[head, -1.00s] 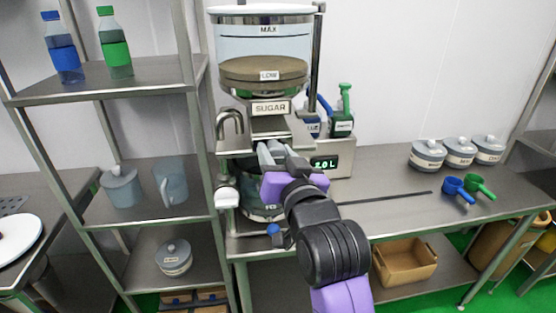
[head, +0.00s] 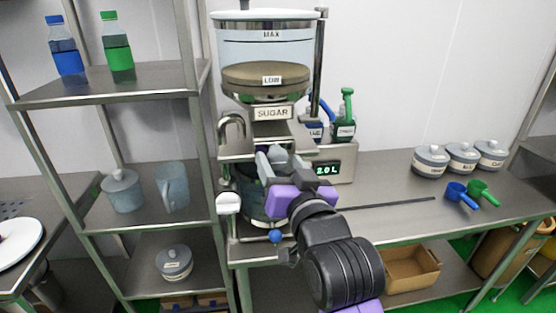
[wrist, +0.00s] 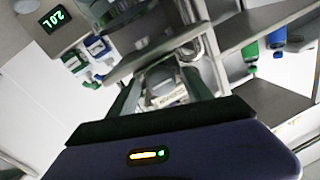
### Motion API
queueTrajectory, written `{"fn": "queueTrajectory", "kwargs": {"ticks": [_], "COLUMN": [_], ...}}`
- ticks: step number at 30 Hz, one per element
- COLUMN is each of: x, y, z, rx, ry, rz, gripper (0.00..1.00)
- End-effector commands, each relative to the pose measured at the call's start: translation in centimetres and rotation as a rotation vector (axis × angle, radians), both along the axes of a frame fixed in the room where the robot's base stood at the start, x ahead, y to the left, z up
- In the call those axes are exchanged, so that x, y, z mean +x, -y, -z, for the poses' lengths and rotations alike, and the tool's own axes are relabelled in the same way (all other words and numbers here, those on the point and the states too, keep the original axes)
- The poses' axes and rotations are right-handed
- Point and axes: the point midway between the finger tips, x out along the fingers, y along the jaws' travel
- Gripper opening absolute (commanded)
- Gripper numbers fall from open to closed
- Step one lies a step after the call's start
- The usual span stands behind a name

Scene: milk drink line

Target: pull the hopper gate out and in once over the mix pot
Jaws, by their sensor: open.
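The clear sugar hopper (head: 264,45) stands on the dispenser, its contents near the LOW mark. A metal slide plate below the SUGAR label (head: 272,113) looks like the hopper gate (head: 270,130); its front edge is partly hidden by my gripper. The mix pot (head: 252,207) sits beneath, mostly behind my gripper and wrist. My gripper (head: 280,157) is open in front of the dispenser, below the slide plate and above the pot.
A display reading 2.0 L (head: 327,170) is right of the dispenser, with blue and green bottles (head: 344,118) behind. A metal shelf rack (head: 150,80) stands close on the left. Lidded jars (head: 461,156) and scoops (head: 470,193) are far right. The counter between is mostly clear.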

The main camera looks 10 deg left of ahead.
Motion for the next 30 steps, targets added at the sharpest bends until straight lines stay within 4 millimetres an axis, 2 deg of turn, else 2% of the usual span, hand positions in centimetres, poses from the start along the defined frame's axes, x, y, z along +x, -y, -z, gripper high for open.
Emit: {"fn": "queueTrajectory", "kwargs": {"ticks": [6,12,30], "x": [-3.2,-4.8,-5.0], "y": [1.5,2.2,2.2], "z": [0.1,0.0,0.0], "rx": [0.0,0.0,0.001], "ry": [0.001,0.001,0.001], "rz": [0.0,0.0,-0.001], "gripper": [0.59,0.59,0.59]}}
